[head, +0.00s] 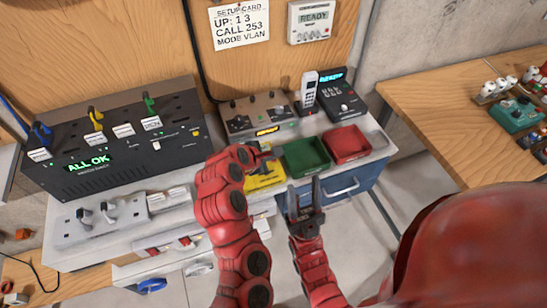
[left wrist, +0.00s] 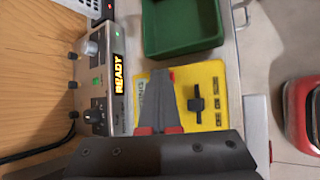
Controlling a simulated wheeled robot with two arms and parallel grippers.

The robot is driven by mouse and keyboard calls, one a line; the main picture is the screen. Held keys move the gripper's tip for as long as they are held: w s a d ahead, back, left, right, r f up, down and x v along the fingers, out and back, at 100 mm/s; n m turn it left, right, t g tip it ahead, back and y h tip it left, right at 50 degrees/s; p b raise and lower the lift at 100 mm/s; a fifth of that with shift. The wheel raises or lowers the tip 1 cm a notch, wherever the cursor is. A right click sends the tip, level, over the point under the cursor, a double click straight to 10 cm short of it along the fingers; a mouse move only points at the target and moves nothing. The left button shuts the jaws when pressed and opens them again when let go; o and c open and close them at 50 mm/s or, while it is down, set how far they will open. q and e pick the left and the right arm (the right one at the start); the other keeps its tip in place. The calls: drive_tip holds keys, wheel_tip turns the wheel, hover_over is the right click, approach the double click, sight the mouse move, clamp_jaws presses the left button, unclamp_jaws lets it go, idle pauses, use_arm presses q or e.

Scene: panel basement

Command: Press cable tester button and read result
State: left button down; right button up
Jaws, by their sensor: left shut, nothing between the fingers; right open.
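A grey box with knobs and an amber display (head: 258,116) stands at the back of the bench. In the left wrist view its display (left wrist: 119,73) reads READY, with a small green light beside it. A yellow unit (head: 264,178) lies in front of it; its black raised control (left wrist: 196,104) shows in the left wrist view. I cannot tell which of the two is the cable tester. My left gripper (head: 266,155) is shut and empty, over the yellow unit (left wrist: 215,80) and partly hiding it. My right gripper (head: 304,193) is open and empty, in front of the bench.
Green (head: 306,155) and red (head: 346,144) trays sit right of the yellow unit. A dark panel (head: 110,140) reading ALL OK stands left. A handset (head: 309,90) and keypad device (head: 344,100) stand behind. A wall display (head: 313,18) reads READY.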

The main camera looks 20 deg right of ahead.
sight(270, 162)
use_arm(q)
drive_tip(key=shift+r+p, duration=0.55)
drive_tip(key=shift+r, duration=0.2)
wheel_tip(270, 162, up, 5)
drive_tip(key=p, duration=0.3)
drive_tip(key=shift+p, duration=0.4)
idle(0.5)
